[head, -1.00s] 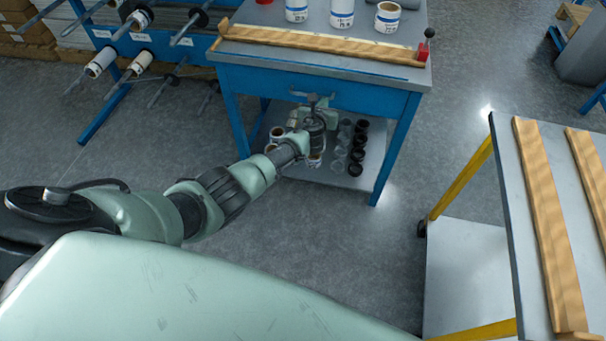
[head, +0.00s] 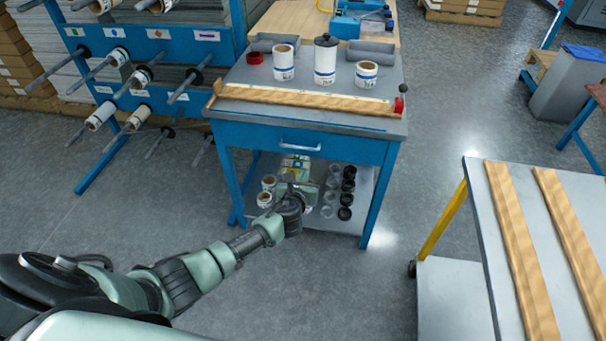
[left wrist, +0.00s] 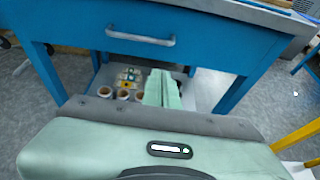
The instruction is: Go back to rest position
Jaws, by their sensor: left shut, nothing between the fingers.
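My left arm reaches in from the lower left in the head view. My left gripper (head: 297,182) is in front of the blue table's (head: 262,137) open lower part, below its drawer handle. In the left wrist view, the gripper's pale green fingers (left wrist: 162,90) are together with nothing between them. They point toward the lower shelf (left wrist: 206,88). My right gripper is in neither view.
The lower shelf holds white rolls (head: 268,182) at left and black rings (head: 347,185) at right. White rolls (head: 325,62) stand on the tabletop. A roll rack (head: 150,55) is at left, a cart with wooden rails (head: 520,250) at right. The floor between is clear.

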